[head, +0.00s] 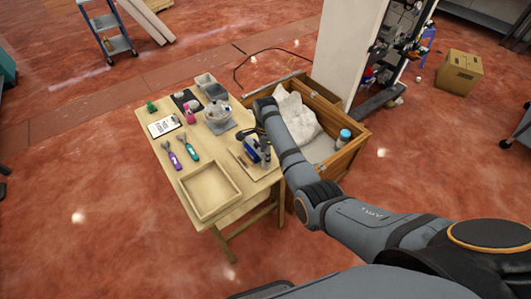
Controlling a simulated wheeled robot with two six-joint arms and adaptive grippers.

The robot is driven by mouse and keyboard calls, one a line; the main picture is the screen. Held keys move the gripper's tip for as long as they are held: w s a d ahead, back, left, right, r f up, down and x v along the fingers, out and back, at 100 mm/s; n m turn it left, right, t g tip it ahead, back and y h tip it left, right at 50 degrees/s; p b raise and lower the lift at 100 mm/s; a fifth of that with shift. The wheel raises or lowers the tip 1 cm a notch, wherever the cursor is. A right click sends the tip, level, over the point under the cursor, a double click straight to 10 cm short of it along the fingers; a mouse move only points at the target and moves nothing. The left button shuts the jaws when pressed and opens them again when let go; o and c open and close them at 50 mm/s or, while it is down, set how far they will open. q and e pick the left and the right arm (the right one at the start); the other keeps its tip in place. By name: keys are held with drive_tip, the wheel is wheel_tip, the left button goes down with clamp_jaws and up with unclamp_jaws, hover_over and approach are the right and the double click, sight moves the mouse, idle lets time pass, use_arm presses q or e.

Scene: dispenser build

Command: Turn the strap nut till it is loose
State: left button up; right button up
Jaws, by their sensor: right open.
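The strap nut is too small to make out in the head view. A blue and dark device (252,150) stands on a small board (243,161) at the right side of the wooden table. My right arm comes in from the lower right, and its wrist bends down over this device. My right gripper (248,137) is open, close to the device's top. The dark parts overlap, so I cannot tell whether the fingers touch it or are around the nut. My left gripper is not in view.

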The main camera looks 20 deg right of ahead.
drive_tip(key=shift+f, duration=0.15)
clamp_jaws()
idle(0.4)
